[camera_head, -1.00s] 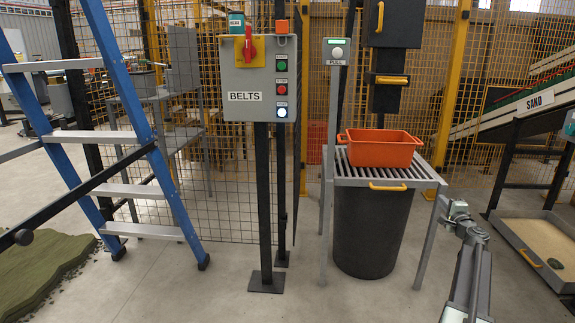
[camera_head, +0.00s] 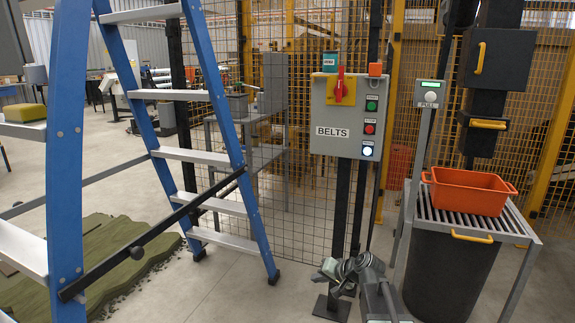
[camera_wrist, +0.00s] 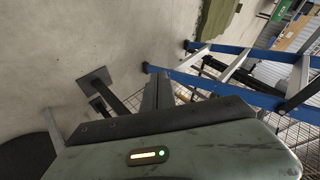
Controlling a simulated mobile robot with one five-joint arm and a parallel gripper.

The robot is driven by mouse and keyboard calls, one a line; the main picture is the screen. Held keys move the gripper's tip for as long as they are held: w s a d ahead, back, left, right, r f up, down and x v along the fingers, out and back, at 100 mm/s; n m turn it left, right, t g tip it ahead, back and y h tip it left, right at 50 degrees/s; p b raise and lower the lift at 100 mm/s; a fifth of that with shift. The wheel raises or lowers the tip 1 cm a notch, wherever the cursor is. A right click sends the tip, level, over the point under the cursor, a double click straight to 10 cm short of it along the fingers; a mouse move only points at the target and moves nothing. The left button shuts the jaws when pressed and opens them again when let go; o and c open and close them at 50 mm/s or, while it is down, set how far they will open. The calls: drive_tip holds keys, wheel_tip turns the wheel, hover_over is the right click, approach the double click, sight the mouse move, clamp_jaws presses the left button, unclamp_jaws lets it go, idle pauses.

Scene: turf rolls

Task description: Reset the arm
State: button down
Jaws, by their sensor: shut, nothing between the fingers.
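My gripper (camera_head: 335,277) is at the lower middle of the head view, in front of the foot of the BELTS control post, with my arm reaching down to the right of it. In the wrist view its dark fingers (camera_wrist: 158,88) are together and hold nothing. They point toward bare concrete floor and the foot of the blue ladder. The gripper looks apart from everything around it, though the small gap to the post is hard to judge.
A blue ladder (camera_head: 240,160) stands at left beside green turf (camera_head: 120,255). The BELTS box (camera_head: 338,117) has a red handle on a yellow plate. An orange bin (camera_head: 468,191) sits on a slatted stand above a dark drum (camera_head: 440,272). Concrete floor lies clear between ladder and post.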

drive_tip(key=s+f+n+g+h, duration=0.2)
drive_tip(key=s+f+n+g, duration=0.15)
drive_tip(key=s, duration=0.75)
drive_tip(key=s+d+f+g+h, duration=0.3)
drive_tip(key=s+d+f+h, duration=0.1)
drive_tip(key=s+d, duration=0.4)
wheel_tip(320, 180, up, 38)
drive_tip(key=s+a+p, duration=0.1)
drive_tip(key=p, duration=3.7)
drive_tip(key=shift+s+a+r+g, duration=0.15)
drive_tip(key=shift+s+r+g, duration=0.1)
drive_tip(key=shift+g, duration=0.1)
